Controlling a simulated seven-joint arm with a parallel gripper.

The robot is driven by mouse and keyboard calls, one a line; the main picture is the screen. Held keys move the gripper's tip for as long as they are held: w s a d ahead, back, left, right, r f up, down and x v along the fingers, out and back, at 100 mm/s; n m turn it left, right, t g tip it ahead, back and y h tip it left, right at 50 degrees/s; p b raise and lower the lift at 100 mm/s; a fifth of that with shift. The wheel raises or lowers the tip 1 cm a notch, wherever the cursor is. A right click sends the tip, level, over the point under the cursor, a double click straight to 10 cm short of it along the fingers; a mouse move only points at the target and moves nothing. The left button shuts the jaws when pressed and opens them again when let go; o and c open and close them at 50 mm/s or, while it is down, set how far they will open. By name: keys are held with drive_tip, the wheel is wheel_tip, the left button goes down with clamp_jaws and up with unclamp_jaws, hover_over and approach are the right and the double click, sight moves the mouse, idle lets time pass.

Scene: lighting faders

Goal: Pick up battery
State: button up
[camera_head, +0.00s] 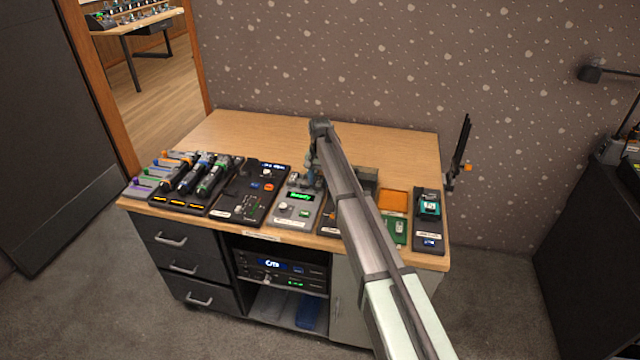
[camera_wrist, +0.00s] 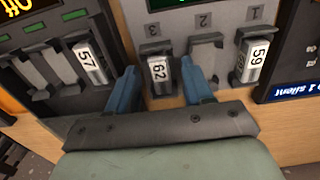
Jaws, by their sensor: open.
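In the wrist view my gripper (camera_wrist: 160,82) is open, with one blue finger on each side of a small block labelled 62 (camera_wrist: 160,72). This looks like a battery, in the slot marked 3 of a grey panel (camera_wrist: 228,18). A gap shows between the block and each finger. A similar block labelled 59 (camera_wrist: 255,60) sits at slot 1, and slot 2 shows no block. A block labelled 57 (camera_wrist: 90,62) sits in the dark panel at left. In the head view my gripper (camera_head: 311,178) is over the grey unit with a green display (camera_head: 301,196); the blocks are too small to tell there.
The wooden desk (camera_head: 240,128) is clear at the back. A fader panel (camera_head: 185,182) and a dark panel (camera_head: 252,192) stand to the left. An orange-topped unit (camera_head: 393,201) and a dark unit with a teal part (camera_head: 429,207) stand to the right. My arm hides some of the middle.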

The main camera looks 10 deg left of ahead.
clamp_jaws()
idle(0.3)
